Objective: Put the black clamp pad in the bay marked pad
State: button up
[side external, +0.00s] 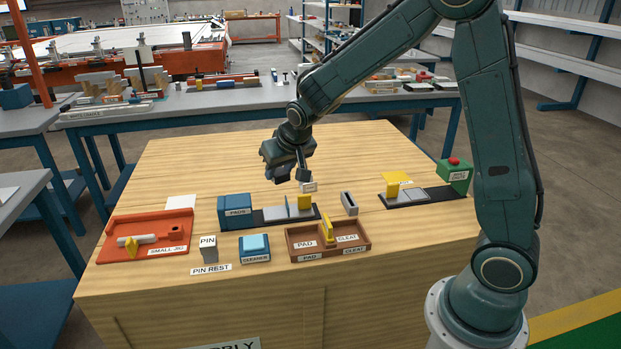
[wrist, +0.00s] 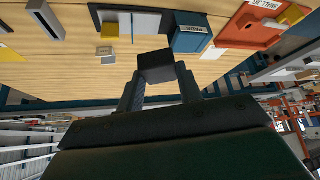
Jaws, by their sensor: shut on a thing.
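The black clamp pad (wrist: 157,66) is held between the fingertips of my gripper (wrist: 161,84) in the wrist view. In the side external view my gripper (side external: 292,177) is above the back of the wooden table, behind the fixture strip; the pad is hard to tell from the dark fingers there. The brown two-bay tray (side external: 328,252) is at the table's front, well apart from my gripper. Its left bay is labelled PAD and looks empty; its right bay is labelled CLEAT. A yellow upright piece (side external: 327,229) stands at the divider.
The blue PADS box (side external: 235,211) and a dark strip with grey blocks and a yellow piece (side external: 304,202) lie between gripper and tray. A grey upright part (side external: 349,204), cleaner box (side external: 254,248), pin rest (side external: 208,249) and orange jig tray (side external: 145,237) stand around.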

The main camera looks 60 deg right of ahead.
jog(key=s+d+r+m+g+h, duration=0.1)
jog(key=s+m+h, duration=0.1)
jog(key=s+m, duration=0.2)
jog(key=shift+s, duration=1.15)
notch_tip(320, 180, down, 16)
jog(key=shift+f, duration=0.1)
jog(key=shift+f, duration=1.8)
jog(key=shift+f, duration=0.15)
jog(key=o, duration=0.7)
